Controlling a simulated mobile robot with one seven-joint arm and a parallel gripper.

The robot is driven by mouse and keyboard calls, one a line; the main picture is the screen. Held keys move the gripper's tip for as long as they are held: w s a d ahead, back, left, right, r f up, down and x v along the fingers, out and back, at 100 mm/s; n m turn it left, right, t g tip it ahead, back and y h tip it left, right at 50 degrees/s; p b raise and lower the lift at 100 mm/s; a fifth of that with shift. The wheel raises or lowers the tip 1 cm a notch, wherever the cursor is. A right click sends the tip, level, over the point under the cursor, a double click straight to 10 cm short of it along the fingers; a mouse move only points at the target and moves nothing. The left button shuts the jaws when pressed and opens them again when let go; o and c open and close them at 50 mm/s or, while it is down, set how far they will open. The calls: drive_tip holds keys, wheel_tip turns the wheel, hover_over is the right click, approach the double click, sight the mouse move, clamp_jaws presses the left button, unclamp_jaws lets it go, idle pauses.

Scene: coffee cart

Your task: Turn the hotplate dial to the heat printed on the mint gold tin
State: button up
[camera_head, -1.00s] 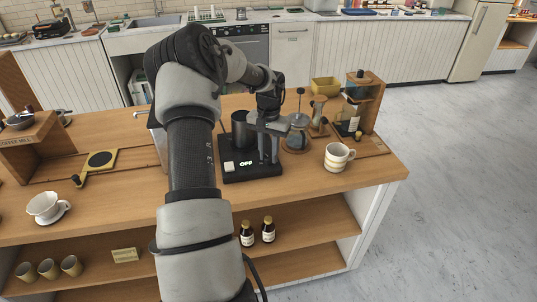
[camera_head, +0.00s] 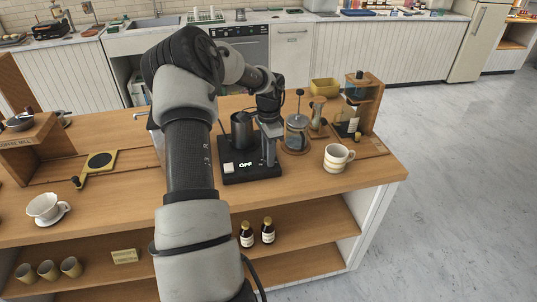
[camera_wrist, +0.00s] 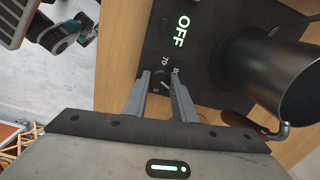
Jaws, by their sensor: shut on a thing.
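The black hotplate (camera_head: 262,174) stands on the wooden counter. Its display (camera_head: 245,164) reads OFF. My gripper (camera_head: 268,158) points down over the right part of it. In the wrist view, the two fingers of my gripper (camera_wrist: 160,84) are shut on the dark dial (camera_wrist: 160,82), one on each side. Numbers are printed around the dial; 70 is legible and another is partly hidden. The display (camera_wrist: 181,30) also shows OFF there. I cannot pick out a mint gold tin or any heat printed on one.
A dark metal pitcher (camera_head: 241,130) stands on the hotplate, close to my gripper. A glass press (camera_head: 297,133) is just right of it, and a striped mug (camera_head: 337,157) stands farther right. Two dark bottles (camera_head: 268,229) stand on the shelf below.

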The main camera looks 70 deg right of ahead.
drive_tip(key=shift+m, duration=0.4)
drive_tip(key=o, duration=1)
drive_tip(key=shift+o, duration=0.2)
drive_tip(key=shift+r, duration=0.15)
wheel_tip(320, 180, up, 17)
drive_tip(key=shift+r, duration=0.1)
